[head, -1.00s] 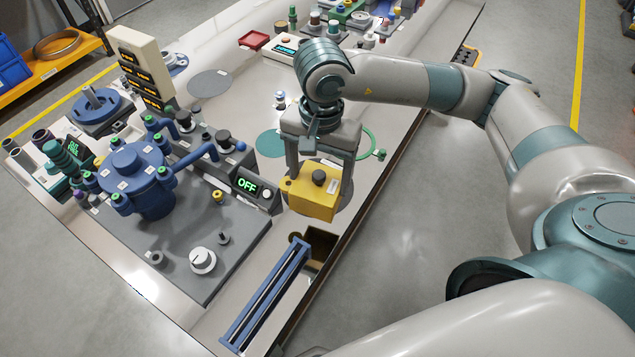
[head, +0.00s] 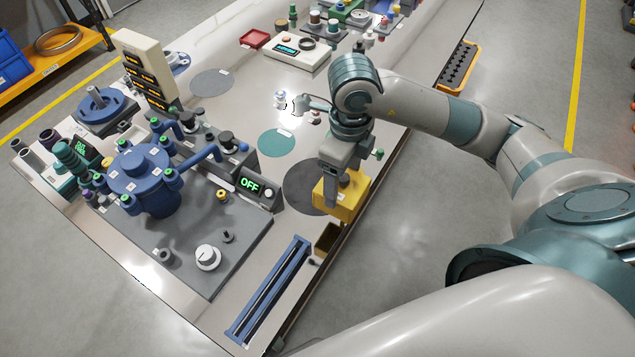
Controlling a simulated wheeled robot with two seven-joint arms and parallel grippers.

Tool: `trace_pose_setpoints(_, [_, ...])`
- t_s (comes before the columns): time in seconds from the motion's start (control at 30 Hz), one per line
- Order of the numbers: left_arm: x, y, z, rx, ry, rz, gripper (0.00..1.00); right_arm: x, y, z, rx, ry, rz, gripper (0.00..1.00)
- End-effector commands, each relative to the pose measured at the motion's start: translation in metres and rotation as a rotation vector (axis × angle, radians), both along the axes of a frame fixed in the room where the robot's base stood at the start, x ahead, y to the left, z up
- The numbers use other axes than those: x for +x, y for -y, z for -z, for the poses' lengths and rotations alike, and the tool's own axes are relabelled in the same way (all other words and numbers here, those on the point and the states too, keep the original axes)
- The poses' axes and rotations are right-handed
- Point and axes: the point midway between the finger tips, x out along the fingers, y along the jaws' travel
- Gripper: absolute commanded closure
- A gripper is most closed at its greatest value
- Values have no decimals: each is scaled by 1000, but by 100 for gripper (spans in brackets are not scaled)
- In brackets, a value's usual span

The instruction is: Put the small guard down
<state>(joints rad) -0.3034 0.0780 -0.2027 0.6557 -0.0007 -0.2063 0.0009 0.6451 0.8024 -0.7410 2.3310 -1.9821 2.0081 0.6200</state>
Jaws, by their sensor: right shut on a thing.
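The small guard, a yellow box (head: 348,201), is in my right gripper (head: 338,186) in the head view. The gripper points down with its fingers on the guard and is shut on it. The guard is at the right side of a dark grey round disc (head: 300,190) on the bench, near the bench's right edge. It covers part of the disc. I cannot tell whether the guard touches the bench or hangs just above it. My left gripper is not in view.
A blue rail (head: 268,290) and a small open brown box (head: 326,238) lie in front of the guard. A grey unit showing OFF (head: 250,185) stands left of the disc. The blue vessel (head: 143,175) is farther left. A teal disc (head: 277,143) lies bare behind.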

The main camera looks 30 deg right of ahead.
Motion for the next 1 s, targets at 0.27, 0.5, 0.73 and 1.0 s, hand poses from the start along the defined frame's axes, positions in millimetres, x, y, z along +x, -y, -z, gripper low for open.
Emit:
trace_pose_setpoints(0.27, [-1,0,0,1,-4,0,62,0,1,0,-1,1,25,56])
trace_pose_setpoints(0.5, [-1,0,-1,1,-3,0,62,4,0,2,1,-1,25,56])
trace_pose_setpoints(0.73, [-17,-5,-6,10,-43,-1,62,31,-2,16,0,-4,27,56])
trace_pose_setpoints(1.0, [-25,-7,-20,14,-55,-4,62,81,-7,45,1,-2,26,56])
